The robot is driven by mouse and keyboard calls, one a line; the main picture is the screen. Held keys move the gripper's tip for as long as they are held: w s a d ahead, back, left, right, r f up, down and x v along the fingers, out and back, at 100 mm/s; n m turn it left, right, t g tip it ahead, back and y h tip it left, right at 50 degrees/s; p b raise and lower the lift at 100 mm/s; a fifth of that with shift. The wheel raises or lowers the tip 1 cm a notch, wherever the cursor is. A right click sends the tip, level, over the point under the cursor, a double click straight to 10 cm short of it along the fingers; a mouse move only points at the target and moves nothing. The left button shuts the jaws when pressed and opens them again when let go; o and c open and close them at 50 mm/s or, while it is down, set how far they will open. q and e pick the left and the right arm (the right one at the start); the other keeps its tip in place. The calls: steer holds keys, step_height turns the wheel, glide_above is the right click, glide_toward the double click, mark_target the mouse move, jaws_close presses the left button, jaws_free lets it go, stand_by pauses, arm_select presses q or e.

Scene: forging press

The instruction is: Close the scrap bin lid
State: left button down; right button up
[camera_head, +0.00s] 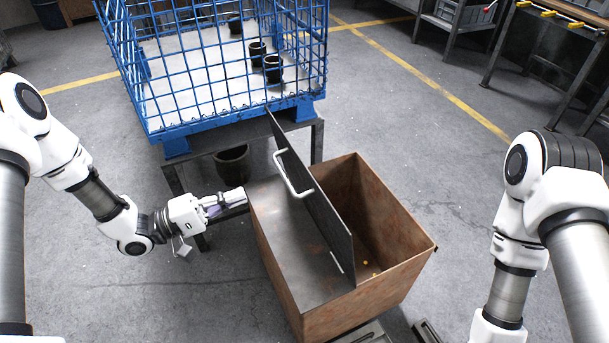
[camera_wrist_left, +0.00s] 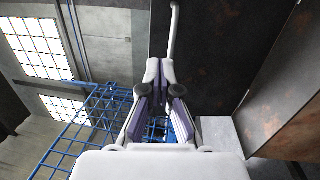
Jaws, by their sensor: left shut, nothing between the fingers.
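The scrap bin (camera_head: 375,299) is a rusty brown box, its right part uncovered and open. Its dark lid (camera_head: 318,218) stands tilted up along the middle, with a white bar handle (camera_head: 290,180) on its left-facing side. A flat grey top covers the left part. My left gripper (camera_head: 242,196) is shut and empty at the bin's left back corner, left of the lid and apart from the handle. In the left wrist view the closed fingers (camera_wrist_left: 159,72) show near a dark panel (camera_wrist_left: 220,50) and a white bar (camera_wrist_left: 174,32). My right gripper is out of view.
A blue wire cage (camera_head: 220,115) with several dark cups inside stands on a dark stand behind the bin. A dark pot (camera_head: 232,165) sits beneath it. Grey benches stand at the back right.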

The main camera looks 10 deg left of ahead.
arm_select(q)
steer(key=w+a+t, duration=0.1)
steer(key=a, duration=0.1)
steer(key=b, duration=0.5)
glide_toward(297, 156)
steer(key=x, duration=0.6)
steer(key=shift+s+d+r, duration=0.15)
steer(key=shift+d, duration=0.2)
steer(key=shift+w+d+r, duration=0.15)
steer(key=shift+w+d, duration=0.1)
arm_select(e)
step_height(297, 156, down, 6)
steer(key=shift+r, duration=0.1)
arm_select(q)
steer(key=shift+p, duration=0.3)
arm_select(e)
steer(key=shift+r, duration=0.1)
